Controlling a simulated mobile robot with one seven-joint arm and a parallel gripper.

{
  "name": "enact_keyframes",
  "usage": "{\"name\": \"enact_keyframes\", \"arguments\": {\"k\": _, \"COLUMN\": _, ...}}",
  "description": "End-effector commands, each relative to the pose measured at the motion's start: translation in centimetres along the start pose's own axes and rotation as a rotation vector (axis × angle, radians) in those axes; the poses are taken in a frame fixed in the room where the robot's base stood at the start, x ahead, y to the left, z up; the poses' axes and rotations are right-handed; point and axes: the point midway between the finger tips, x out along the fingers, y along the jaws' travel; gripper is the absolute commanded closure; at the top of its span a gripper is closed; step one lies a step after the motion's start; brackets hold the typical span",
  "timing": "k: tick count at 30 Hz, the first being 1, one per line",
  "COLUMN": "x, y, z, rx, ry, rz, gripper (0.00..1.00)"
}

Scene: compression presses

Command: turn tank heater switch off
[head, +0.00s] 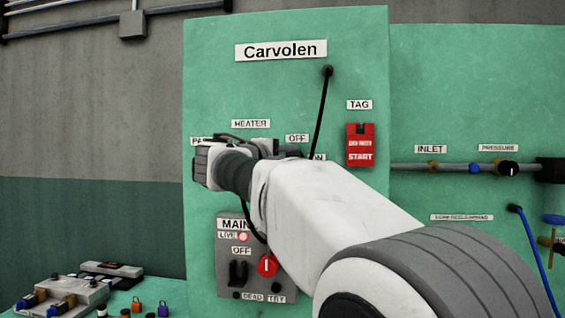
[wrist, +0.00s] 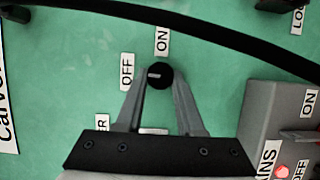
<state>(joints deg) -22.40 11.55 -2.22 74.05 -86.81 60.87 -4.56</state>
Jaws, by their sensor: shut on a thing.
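The heater switch is a round black knob (wrist: 158,76) on the green panel, between the OFF label (wrist: 127,70) and the ON label (wrist: 162,40) in the wrist view. A short white mark on its face lies crosswise, toward the OFF label side. My gripper (wrist: 158,84) is shut on the knob, one finger on each side. In the head view my arm covers the knob and fingertips; the HEATER label (head: 250,124) and OFF label (head: 297,138) show above my wrist.
A black cable (wrist: 210,20) arcs across the wrist view near the gripper. The grey MAIN box (head: 228,258) with a lit LIVE lamp, black switch and red knob is below my arm. A red tag box (head: 360,145) is to the right.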

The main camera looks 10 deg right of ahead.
Motion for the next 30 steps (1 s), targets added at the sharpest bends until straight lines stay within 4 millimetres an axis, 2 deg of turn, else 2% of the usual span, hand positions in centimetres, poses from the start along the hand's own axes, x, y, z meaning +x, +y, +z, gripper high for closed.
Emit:
{"name": "enact_keyframes", "arguments": {"k": 17, "x": 0.01, "y": -0.05, "z": 0.01, "rx": -0.027, "ry": 0.0, "rz": 0.01, "gripper": 1.0}}
{"name": "enact_keyframes", "arguments": {"k": 18, "x": 0.01, "y": -0.05, "z": 0.01, "rx": -0.027, "ry": 0.0, "rz": 0.01, "gripper": 0.56}}
{"name": "enact_keyframes", "arguments": {"k": 21, "x": 0.01, "y": -0.05, "z": 0.01, "rx": -0.027, "ry": 0.0, "rz": 0.01, "gripper": 0.38}}
{"name": "enact_keyframes", "arguments": {"k": 22, "x": 0.01, "y": -0.05, "z": 0.01, "rx": -0.026, "ry": 0.0, "rz": 0.01, "gripper": 0.33}}
{"name": "enact_keyframes", "arguments": {"k": 30, "x": -0.02, "y": -0.04, "z": 0.0, "rx": -0.025, "ry": 0.0, "rz": 0.01, "gripper": 0.33}}
